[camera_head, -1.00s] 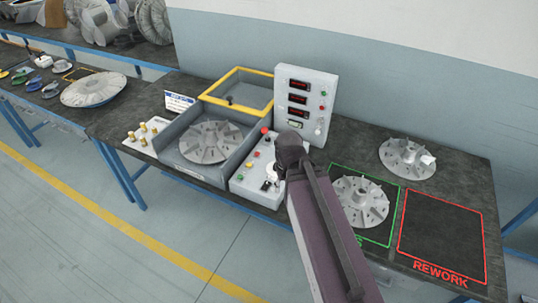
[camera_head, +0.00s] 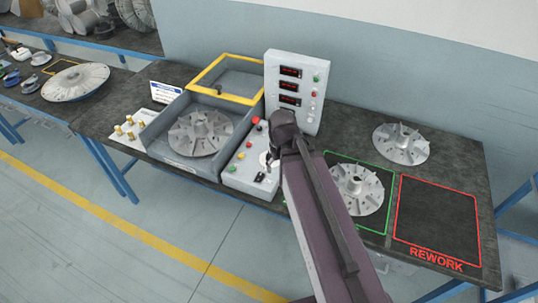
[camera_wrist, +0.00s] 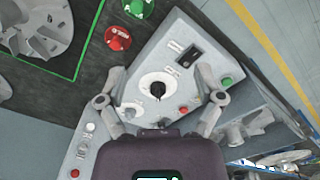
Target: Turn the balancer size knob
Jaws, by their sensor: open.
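In the wrist view a black pointer knob (camera_wrist: 157,90) sits on a round white dial on the sloped grey control panel (camera_wrist: 163,65). A smaller pale knob (camera_wrist: 130,112) is beside it on the panel. The labels are too small to read, so I cannot tell which is the size knob from them. My gripper (camera_wrist: 159,82) is open and empty; its fingers stand wide apart on either side of the dial, over the panel. In the head view the panel (camera_head: 236,178) is left of my arm, which hides part of it and the dial.
A grey balancer tray (camera_head: 165,143) holding a finned rotor is left of the panel. A tall display box (camera_head: 306,68) stands behind. The red-outlined rework mat (camera_head: 437,220) is empty.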

